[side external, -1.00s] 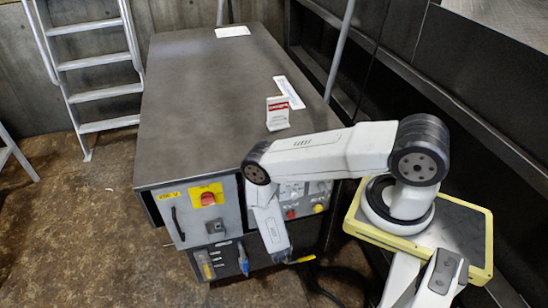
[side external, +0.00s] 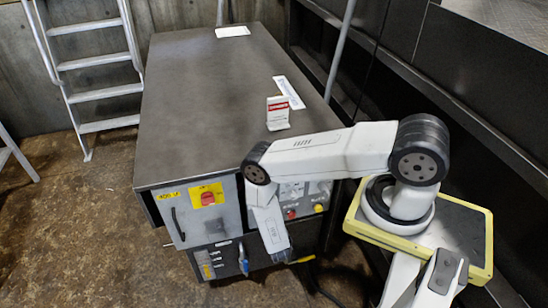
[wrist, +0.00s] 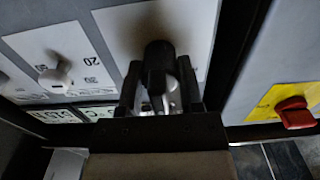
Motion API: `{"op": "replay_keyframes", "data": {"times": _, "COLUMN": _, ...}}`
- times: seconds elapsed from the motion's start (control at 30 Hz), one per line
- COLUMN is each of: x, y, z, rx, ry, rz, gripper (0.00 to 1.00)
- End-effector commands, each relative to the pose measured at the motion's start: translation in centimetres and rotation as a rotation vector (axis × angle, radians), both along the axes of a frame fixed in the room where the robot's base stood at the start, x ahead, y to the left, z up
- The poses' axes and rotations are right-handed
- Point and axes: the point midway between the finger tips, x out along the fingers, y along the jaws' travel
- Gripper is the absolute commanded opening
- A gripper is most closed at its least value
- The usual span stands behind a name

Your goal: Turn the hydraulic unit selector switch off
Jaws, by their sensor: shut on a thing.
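The selector switch (wrist: 158,58) shows in the wrist view as a black knob with a grey metallic part. It stands on a pale panel plate. My gripper (wrist: 161,88) is shut on this switch, with one dark finger on each side of it. The fingers hide part of the switch, and its markings are not readable. In the side external view my arm covers this part of the panel, so the grip is hidden there. The hydraulic unit (side external: 220,100) is a large grey cabinet with its controls on the front.
A red rotary switch on a yellow plate (side external: 208,196) is on the cabinet front; it also shows at right in the wrist view (wrist: 296,112). A pale knob (wrist: 57,76) is left of my gripper. A red and white sign (side external: 278,113) stands on the flat top.

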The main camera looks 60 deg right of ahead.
Motion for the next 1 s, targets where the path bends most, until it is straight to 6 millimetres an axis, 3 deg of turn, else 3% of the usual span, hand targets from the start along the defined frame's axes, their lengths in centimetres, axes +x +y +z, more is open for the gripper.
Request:
{"op": "replay_keyframes", "data": {"times": 0.37, "x": -0.07, "y": 0.06, "z": -0.01, "rx": 0.003, "ry": -0.003, "rz": 0.002, "gripper": 0.00}}
{"op": "replay_keyframes", "data": {"times": 0.4, "x": -0.07, "y": 0.06, "z": -0.01, "rx": 0.003, "ry": -0.003, "rz": 0.002, "gripper": 0.54}}
{"op": "replay_keyframes", "data": {"times": 1.0, "x": -0.84, "y": 0.95, "z": -0.04, "rx": 0.003, "ry": -0.001, "rz": 0.003, "gripper": 0.54}}
